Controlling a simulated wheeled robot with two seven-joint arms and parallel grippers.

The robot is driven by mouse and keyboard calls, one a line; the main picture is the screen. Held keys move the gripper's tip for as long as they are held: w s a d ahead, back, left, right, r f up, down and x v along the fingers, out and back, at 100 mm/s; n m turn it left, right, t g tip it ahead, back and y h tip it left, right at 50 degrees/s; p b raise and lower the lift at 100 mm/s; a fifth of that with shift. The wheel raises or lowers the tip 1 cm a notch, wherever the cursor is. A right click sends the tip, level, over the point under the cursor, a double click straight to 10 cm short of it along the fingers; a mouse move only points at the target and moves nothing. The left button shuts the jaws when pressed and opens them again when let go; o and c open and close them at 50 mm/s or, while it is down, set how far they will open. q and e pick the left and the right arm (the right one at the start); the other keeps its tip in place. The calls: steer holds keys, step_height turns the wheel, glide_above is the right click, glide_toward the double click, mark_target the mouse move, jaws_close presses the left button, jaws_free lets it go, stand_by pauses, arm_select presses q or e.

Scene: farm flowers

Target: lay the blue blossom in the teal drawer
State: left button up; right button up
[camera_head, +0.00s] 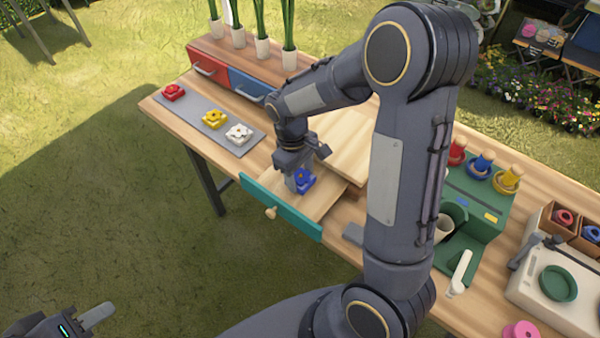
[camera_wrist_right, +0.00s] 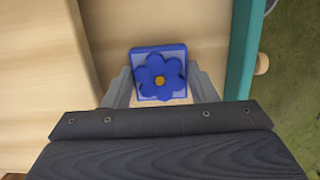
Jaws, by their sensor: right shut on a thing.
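The blue blossom (camera_head: 304,181) is a blue flower on a square base. My right gripper (camera_head: 300,188) is shut on it, over the open teal drawer (camera_head: 283,207). In the right wrist view the blossom (camera_wrist_right: 160,75) sits between the two fingertips of the right gripper (camera_wrist_right: 160,90), above the drawer's pale wooden floor. The teal drawer front (camera_wrist_right: 242,50) is at the right there. I cannot tell whether the base touches the floor. My left gripper (camera_head: 85,322) is at the bottom left, far from the table; one finger shows and its opening cannot be judged.
A grey mat (camera_head: 195,110) holds red (camera_head: 173,92), yellow (camera_head: 213,119) and white (camera_head: 239,133) blossoms. Red (camera_head: 207,68) and blue (camera_head: 250,87) drawers stand behind. A green stand (camera_head: 475,205) with spools and a white box (camera_head: 540,300) are at the right. Grass lies left of the table.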

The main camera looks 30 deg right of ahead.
steer(key=shift+f, duration=0.2)
steer(key=o, duration=1)
steer(key=shift+r, duration=0.1)
steer(key=shift+c, duration=0.2)
step_height(320, 180, up, 12)
steer(key=w, duration=0.2)
steer(key=s+a+r+m+t+y, duration=0.1)
steer(key=s+a+m+t+y, duration=0.1)
steer(key=s, duration=0.7)
steer(key=s+a+r+m+t+y, duration=0.1)
steer(key=s+m+t, duration=0.3)
steer(key=s, duration=0.6)
steer(key=shift+a+r+t+y+p, duration=0.35)
steer(key=shift+t+y, duration=0.25)
steer(key=shift+y, duration=0.2)
